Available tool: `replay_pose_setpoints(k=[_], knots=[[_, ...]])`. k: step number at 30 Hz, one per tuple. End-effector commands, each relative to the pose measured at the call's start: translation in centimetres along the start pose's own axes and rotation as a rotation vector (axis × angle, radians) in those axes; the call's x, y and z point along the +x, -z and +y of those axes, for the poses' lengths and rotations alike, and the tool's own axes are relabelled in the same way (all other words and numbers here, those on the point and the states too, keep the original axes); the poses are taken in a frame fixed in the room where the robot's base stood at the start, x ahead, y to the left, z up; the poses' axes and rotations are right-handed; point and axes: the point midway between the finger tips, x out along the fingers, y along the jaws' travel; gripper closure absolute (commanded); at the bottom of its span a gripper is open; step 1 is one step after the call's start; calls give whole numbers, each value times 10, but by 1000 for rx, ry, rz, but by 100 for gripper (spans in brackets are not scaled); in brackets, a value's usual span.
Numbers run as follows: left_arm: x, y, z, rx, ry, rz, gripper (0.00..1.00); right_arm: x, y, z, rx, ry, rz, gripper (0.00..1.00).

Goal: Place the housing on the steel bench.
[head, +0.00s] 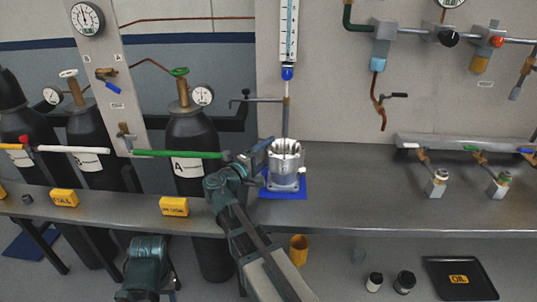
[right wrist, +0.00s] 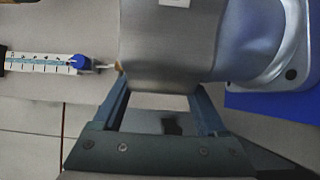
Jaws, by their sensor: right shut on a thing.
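The housing (head: 285,168) is a grey metal cylinder with an open top and a wider flanged base. It is upright over a blue mat (head: 298,192) on the steel bench (head: 350,205); whether its base touches the mat is hard to tell. My right gripper (head: 264,158) reaches it from the left side and is shut on its body. In the right wrist view the fingers (right wrist: 160,100) meet the housing wall (right wrist: 170,40), with the base flange and blue mat at the right. My left arm's end (head: 150,265) is low at the front left, its fingers unclear.
A gauge tube (head: 288,35) on a stand rises close behind the housing. Black gas cylinders (head: 195,135) stand behind the bench at the left. Yellow blocks (head: 174,206) lie along the bench edge. Valves (head: 437,185) stand at the right. The bench between housing and valves is clear.

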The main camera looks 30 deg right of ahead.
Motion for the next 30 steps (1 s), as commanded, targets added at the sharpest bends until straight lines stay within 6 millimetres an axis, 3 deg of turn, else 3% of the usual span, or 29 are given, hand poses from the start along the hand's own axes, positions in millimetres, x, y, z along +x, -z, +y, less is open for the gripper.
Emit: replay_pose_setpoints(k=[7, 8, 12, 22, 30], knots=[[3, 0, 0, 0, 0, 0, 50, 0, 0, -3, -3, -4, 0, 100], [3, 0, 0, 0, 0, 0, 50, 0, 0, -3, 0, 0, 0, 22], [2, 0, 0, 0, 0, 0, 50, 0, 0, -2, 0, 0, 0, 0], [-2, 0, 0, 0, 0, 0, 50, -3, 0, 2, 0, 0, 1, 0], [-1, 0, 0, 0, 0, 0, 50, -55, 0, 0, 0, 1, 4, 0]])
